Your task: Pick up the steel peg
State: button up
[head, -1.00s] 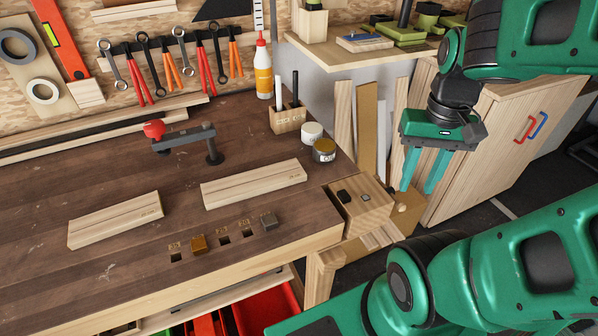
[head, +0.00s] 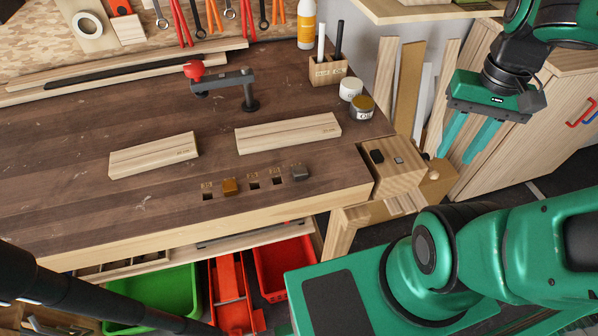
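The steel peg (head: 300,173) looks like a small grey block, standing in the right end of a row of square holes near the workbench's front edge. A brass-coloured peg (head: 230,187) stands in the same row, to its left. Empty dark holes (head: 254,185) lie between the two pegs, and another is left of the brass one. My gripper (head: 458,156) hangs to the right of the workbench, well apart from the steel peg. Its two green fingers are spread and point down, with nothing between them.
Two wooden blocks (head: 288,133) (head: 154,155) lie behind the holes. A clamp with a red knob (head: 195,70), a pen holder (head: 328,70) and two jars (head: 361,107) stand further back. A wooden vise (head: 398,170) is at the right corner. Bins (head: 160,295) sit below.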

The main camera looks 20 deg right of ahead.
aim_at(300, 173)
jog(key=u, duration=0.5)
jog(key=k, duration=2.25)
jog(key=z, duration=0.5)
jog(key=i, duration=1)
jog(key=u, duration=0.1)
